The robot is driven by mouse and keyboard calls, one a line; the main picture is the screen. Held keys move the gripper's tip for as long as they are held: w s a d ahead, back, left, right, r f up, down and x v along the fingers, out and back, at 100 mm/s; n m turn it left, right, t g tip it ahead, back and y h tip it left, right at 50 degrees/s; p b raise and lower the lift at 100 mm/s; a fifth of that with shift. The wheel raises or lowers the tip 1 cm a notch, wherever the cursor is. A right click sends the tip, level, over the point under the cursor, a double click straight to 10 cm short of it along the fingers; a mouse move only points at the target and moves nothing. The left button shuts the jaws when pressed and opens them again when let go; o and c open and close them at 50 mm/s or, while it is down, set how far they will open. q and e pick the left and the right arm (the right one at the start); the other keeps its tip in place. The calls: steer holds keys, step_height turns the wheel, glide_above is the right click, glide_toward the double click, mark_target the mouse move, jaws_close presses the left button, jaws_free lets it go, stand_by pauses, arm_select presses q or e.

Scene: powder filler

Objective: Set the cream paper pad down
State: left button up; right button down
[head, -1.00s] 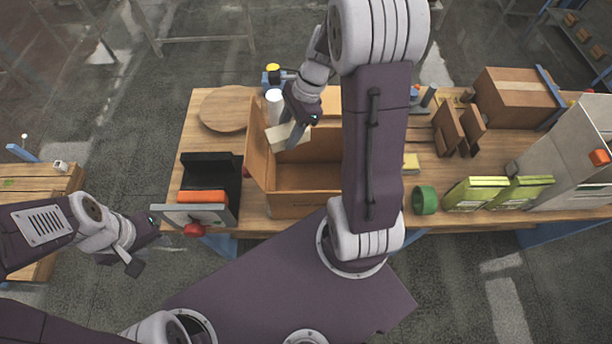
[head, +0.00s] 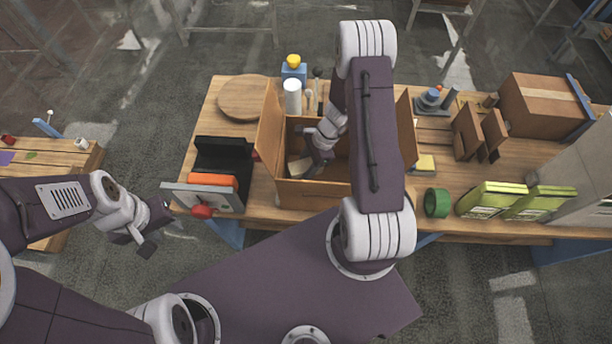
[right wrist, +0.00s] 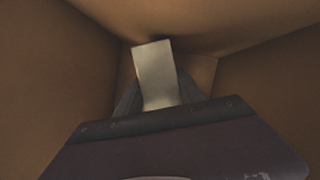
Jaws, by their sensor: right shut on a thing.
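The cream paper pad (head: 300,167) is inside the open cardboard box (head: 318,194), held low between the box walls. It also shows in the right wrist view (right wrist: 155,72), standing out from between my fingers. My right gripper (head: 312,168) is shut on the pad, with the arm reaching down into the box. Whether the pad touches the box floor cannot be told. My left gripper (head: 146,240) hangs empty off the table's left side; its finger gap is too small to judge.
Box flaps stand up on the left and right. A green tape roll (head: 437,203) and green packs (head: 492,199) lie to the right.

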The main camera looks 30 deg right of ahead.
step_height(320, 180, down, 2)
steer(key=shift+f, duration=0.2)
steer(key=shift+s+f, duration=0.1)
step_height(320, 180, down, 3)
steer(key=shift+r, duration=0.1)
steer(key=shift+f, duration=0.45)
steer(key=shift+f+b, duration=0.1)
steer(key=shift+b, duration=0.3)
steer(key=c, duration=1)
jaws_free()
steer(key=shift+c, duration=0.2)
steer(key=o, duration=0.3)
